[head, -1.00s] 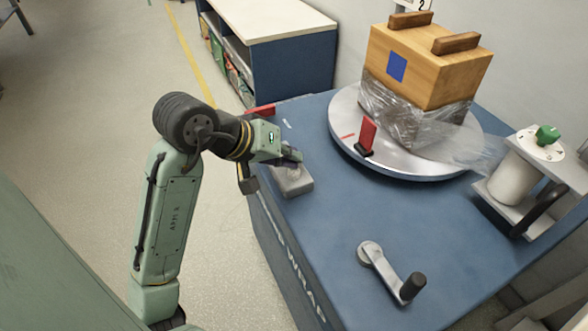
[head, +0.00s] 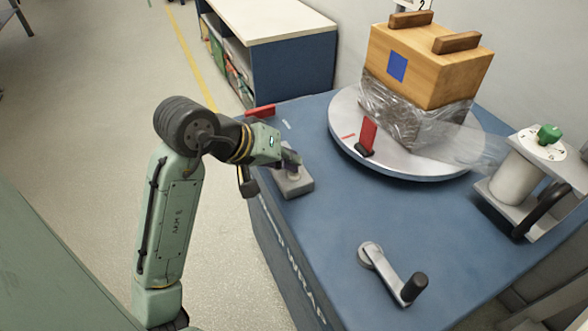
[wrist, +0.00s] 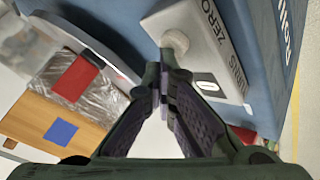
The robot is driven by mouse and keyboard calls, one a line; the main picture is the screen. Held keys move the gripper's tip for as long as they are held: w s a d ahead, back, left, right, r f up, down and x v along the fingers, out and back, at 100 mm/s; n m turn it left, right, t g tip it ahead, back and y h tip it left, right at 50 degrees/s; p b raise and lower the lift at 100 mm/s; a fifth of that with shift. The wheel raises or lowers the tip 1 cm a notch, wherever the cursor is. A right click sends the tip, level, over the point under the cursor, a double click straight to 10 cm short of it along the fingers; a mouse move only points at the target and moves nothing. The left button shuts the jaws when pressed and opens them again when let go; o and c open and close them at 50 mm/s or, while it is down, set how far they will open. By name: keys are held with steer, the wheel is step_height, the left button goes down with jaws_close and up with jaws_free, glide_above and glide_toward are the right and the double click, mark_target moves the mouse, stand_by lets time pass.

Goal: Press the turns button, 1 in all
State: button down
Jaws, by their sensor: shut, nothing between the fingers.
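A small grey box (head: 294,187) sits near the left edge of the blue table. In the wrist view the box (wrist: 211,62) carries the words TURNS and ZERO and a small white window (wrist: 207,86). A pale round button (wrist: 174,42) stands up from it, just beyond my fingertips. My gripper (head: 291,168) is shut and empty, with its fingers pointing down over the box. In the wrist view my gripper (wrist: 163,78) partly hides the box. I cannot tell whether the fingertips touch the button.
A silver turntable (head: 352,153) bears a wrapped wooden crate (head: 432,62) and a red upright tab (head: 368,134). A crank handle (head: 392,275) lies at the front. A film roll stand (head: 515,180) with a green knob (head: 548,134) is at right. A red piece (head: 262,111) is behind my gripper.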

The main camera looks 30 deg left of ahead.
steer(key=shift+r+p, duration=0.9)
step_height(320, 180, up, 5)
steer(key=p, duration=0.4)
steer(key=shift+p, duration=0.3)
stand_by(0.4)
